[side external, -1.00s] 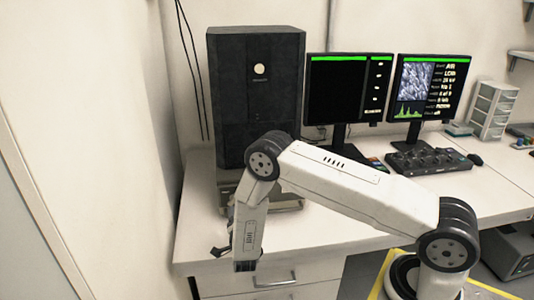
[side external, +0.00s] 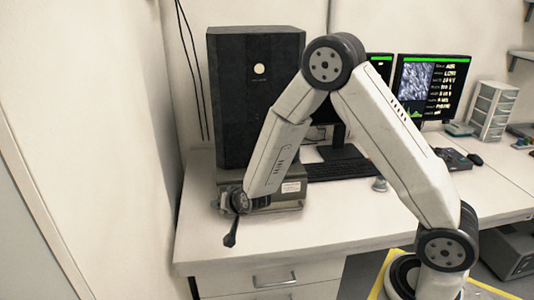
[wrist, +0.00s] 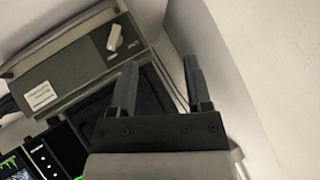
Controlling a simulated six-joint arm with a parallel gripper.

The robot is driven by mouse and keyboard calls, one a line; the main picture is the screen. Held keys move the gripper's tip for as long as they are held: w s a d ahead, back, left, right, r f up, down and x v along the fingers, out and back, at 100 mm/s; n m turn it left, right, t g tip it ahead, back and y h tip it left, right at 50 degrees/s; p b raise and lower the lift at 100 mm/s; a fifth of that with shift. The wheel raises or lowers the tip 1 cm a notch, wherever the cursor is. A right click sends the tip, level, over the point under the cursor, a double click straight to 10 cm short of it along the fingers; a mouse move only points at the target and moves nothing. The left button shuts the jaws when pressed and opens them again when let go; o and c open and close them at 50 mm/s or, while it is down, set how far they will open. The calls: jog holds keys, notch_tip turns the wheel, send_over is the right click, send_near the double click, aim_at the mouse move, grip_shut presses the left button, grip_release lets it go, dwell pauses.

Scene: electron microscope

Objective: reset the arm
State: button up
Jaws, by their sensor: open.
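The grey base unit (side external: 285,193) of the black microscope (side external: 240,85) is partly hidden behind my forearm. It also shows in the wrist view (wrist: 70,73), with a pale knob (wrist: 114,38) and a white label.
A wall (side external: 90,120) stands close on the left. Behind my arm are two monitors (side external: 432,80), one partly hidden, and a keyboard (side external: 335,168). A drawer rack (side external: 492,108) and a mouse (side external: 474,159) are at the right. The front desk surface (side external: 350,220) is largely bare.

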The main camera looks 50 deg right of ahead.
jog(key=s+r+n+g+y, duration=0.1)
jog(key=s+r+n+g, duration=0.2)
jog(key=s, duration=0.8)
jog(key=s+a+r+n+g+y, duration=0.1)
jog(key=s+r+n+g, duration=0.2)
jog(key=s+n, duration=0.3)
jog(key=s+g, duration=0.1)
jog(key=s, duration=0.3)
jog(key=shift+s+a+y, duration=0.2)
jog(key=shift+s+y, duration=0.1)
jog(key=shift+s, duration=0.05)
